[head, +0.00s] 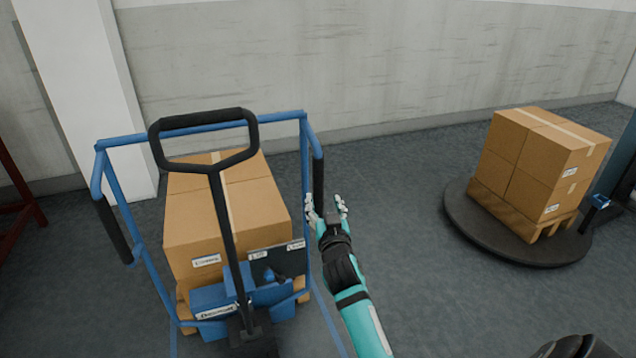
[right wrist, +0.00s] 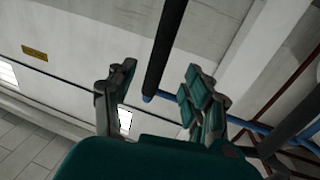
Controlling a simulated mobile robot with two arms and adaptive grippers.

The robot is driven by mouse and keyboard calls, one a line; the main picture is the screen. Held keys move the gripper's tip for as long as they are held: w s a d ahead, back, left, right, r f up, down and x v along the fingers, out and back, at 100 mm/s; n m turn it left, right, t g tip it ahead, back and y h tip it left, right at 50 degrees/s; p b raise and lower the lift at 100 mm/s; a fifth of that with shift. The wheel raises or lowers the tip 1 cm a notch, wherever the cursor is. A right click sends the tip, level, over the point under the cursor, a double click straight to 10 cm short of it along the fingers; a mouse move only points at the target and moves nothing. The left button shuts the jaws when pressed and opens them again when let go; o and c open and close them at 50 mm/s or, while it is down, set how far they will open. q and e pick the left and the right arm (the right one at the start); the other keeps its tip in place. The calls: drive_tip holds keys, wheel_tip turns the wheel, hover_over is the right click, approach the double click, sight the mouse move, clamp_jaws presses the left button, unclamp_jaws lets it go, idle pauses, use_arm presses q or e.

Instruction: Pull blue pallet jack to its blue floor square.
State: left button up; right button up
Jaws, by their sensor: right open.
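The blue pallet jack (head: 240,300) stands on the left in the head view, loaded with brown cartons (head: 225,215). Its black loop handle (head: 205,122) stands up in front of the load. A blue tubular frame (head: 250,121) surrounds the load, with a black grip on the left (head: 114,232) and one on the right (head: 318,183). My right gripper (head: 328,212) is open beside the right grip. In the right wrist view, a black bar (right wrist: 165,45) lies between the spread fingers (right wrist: 160,85); contact is unclear. Thin blue floor lines (head: 327,322) show beside the jack. My left gripper is out of view.
A round dark turntable (head: 470,225) with a pallet of stacked cartons (head: 540,165) stands on the right. A white pillar (head: 85,90) and grey wall are behind the jack. A red frame (head: 15,215) is at the far left. Floor between jack and turntable is clear.

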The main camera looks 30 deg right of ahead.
sight(319, 187)
drive_tip(key=x, duration=0.9)
drive_tip(key=shift+w+d, duration=0.15)
drive_tip(key=shift+w, duration=0.15)
clamp_jaws()
drive_tip(key=shift+f, duration=0.1)
drive_tip(key=shift+w+f, duration=0.1)
drive_tip(key=shift+f, duration=0.05)
